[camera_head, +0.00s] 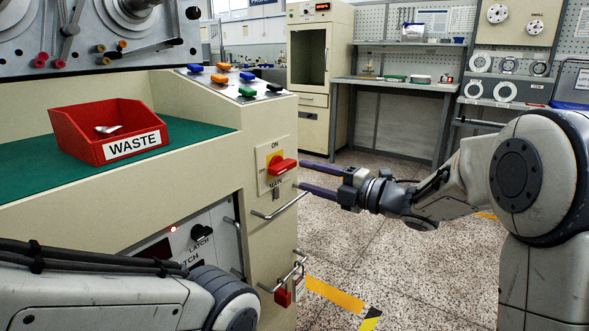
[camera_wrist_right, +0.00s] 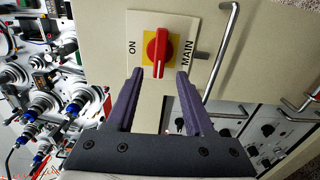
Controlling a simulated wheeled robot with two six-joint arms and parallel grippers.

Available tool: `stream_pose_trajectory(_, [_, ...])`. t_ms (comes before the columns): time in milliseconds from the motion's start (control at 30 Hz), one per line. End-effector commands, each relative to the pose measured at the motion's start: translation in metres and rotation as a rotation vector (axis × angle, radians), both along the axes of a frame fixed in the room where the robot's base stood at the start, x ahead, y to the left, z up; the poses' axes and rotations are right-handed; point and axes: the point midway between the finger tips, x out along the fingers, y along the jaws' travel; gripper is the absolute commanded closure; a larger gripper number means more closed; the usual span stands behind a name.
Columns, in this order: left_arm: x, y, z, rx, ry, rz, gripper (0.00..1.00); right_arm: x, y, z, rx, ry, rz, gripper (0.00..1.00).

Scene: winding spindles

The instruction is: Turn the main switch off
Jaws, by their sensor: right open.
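The main switch (camera_head: 282,166) is a red handle on a yellow square, set in a pale plate on the beige cabinet's front. "ON" is printed above it and "MAIN" below; its handle lies sideways. In the right wrist view the red handle (camera_wrist_right: 156,52) is just beyond the fingertips, within the gap between them. My right gripper (camera_head: 299,174) is open and empty, its two purple fingers pointing at the switch from the right. It also shows in the wrist view (camera_wrist_right: 160,72), with no visible contact with the handle. My left gripper is out of view; only its arm shows.
A metal bar handle (camera_head: 279,206) sticks out below the switch, and a red padlock (camera_head: 283,297) hangs lower down. A latch knob (camera_head: 201,232) is on the panel to the left. A red waste bin (camera_head: 108,130) stands on the green top. The floor to the right is open.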

Motion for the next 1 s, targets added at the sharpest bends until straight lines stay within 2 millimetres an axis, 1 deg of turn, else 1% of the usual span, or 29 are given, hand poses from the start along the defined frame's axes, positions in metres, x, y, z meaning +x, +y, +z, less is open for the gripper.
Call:
stream_pose_trajectory(33, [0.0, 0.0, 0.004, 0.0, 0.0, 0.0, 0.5, -0.006, -0.01, 0.002, -0.002, 0.001, -0.005, 0.47])
stream_pose_trajectory(200, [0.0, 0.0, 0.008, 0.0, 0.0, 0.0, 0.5, -0.02, -0.027, 0.001, 0.0, 0.001, -0.002, 0.47])
stream_pose_trajectory(400, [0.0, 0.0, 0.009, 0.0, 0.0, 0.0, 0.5, -0.025, -0.033, 0.0, 0.0, 0.0, 0.001, 0.47])
stream_pose_trajectory(667, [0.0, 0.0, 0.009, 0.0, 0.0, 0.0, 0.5, -0.024, -0.032, 0.0, 0.0, 0.003, -0.002, 0.47])
stream_pose_trajectory(767, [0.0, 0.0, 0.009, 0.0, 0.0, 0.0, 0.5, -0.021, -0.026, -0.001, 0.003, 0.037, -0.039, 0.47])
stream_pose_trajectory(867, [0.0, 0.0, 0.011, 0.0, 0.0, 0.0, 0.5, -0.012, -0.015, -0.004, 0.021, 0.134, -0.139, 0.47])
stream_pose_trajectory(933, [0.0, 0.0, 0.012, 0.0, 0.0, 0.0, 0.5, -0.009, -0.008, -0.011, 0.046, 0.244, -0.245, 0.47])
stream_pose_trajectory(1000, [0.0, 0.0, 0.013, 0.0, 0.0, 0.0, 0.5, -0.011, -0.003, -0.021, 0.083, 0.378, -0.364, 0.47])
